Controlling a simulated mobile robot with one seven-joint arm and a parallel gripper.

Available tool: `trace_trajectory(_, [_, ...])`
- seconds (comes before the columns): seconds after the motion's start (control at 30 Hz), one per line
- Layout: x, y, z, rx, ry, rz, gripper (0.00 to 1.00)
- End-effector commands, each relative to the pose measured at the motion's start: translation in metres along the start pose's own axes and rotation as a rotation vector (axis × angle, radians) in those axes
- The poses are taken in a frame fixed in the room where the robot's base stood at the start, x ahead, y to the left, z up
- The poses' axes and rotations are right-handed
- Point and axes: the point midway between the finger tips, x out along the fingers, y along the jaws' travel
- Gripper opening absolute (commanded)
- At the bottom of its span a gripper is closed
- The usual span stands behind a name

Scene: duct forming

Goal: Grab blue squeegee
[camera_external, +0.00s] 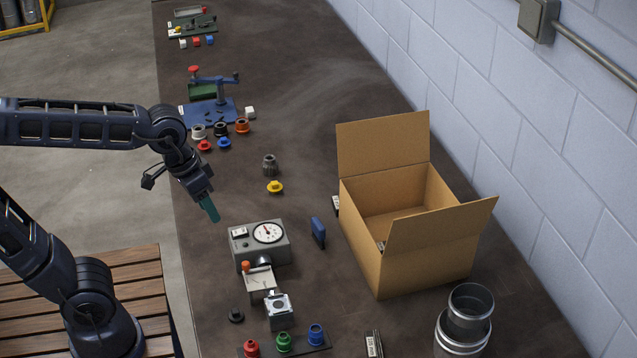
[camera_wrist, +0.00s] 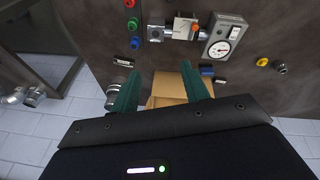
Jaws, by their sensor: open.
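The open cardboard box (camera_external: 425,262) stands right of the squeegee. The grey gauge box (camera_external: 276,249) stands left, with a small fixture (camera_external: 279,311) in front. Metal cans (camera_external: 462,330) stand front right. A yellow knob (camera_external: 275,187) lies behind.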

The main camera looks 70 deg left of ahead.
Motion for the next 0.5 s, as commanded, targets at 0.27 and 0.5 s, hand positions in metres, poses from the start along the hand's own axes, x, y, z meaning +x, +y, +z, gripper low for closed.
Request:
trace_trajectory(0.27, [0.027,-0.008,-0.065,-0.243,-0.086,0.016,0.45])
trace_trajectory(0.5, [0.059,-0.023,-0.118,-0.454,-0.153,0.023,0.45])
